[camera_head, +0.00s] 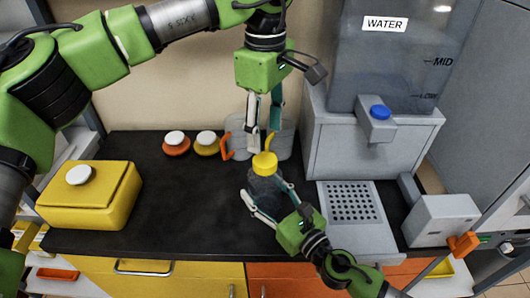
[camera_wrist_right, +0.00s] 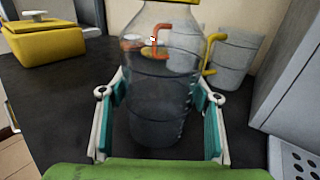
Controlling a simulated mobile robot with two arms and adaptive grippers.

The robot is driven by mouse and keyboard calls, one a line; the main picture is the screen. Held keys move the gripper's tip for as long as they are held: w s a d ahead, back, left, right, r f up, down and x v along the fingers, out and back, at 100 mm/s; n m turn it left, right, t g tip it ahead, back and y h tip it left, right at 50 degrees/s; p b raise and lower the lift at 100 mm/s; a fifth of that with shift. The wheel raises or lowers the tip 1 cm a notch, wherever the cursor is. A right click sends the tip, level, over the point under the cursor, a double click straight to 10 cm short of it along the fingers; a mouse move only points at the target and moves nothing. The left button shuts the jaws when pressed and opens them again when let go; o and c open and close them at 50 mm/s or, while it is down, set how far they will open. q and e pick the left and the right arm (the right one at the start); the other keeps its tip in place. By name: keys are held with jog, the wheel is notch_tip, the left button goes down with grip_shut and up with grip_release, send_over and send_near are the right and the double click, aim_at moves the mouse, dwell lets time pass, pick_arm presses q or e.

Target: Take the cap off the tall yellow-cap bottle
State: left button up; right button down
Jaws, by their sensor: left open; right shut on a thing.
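The tall bottle (camera_head: 266,184) is clear and dark-looking, with a yellow cap (camera_head: 264,161) on top. It stands upright on the black counter. My right gripper (camera_head: 262,196) is shut around the bottle's body, with one finger on each side. The right wrist view shows the clear bottle (camera_wrist_right: 158,85) between the fingers, with only the cap's lower edge (camera_wrist_right: 183,2) in the picture. My left gripper (camera_head: 262,143) points down with its fingers open, the tips just above or beside the cap. I cannot tell whether they touch it.
Clear jugs with orange and yellow handles (camera_head: 236,127) stand behind the bottle. Small orange (camera_head: 176,149) and yellow (camera_head: 207,149) containers with white lids stand left of them. A yellow box (camera_head: 85,205) is far left. The water dispenser (camera_head: 345,150) and drip grid (camera_head: 352,203) are right.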

aim_at(265, 159)
pick_arm(q)
jog(key=m, duration=1.6)
jog(key=shift+f, duration=4)
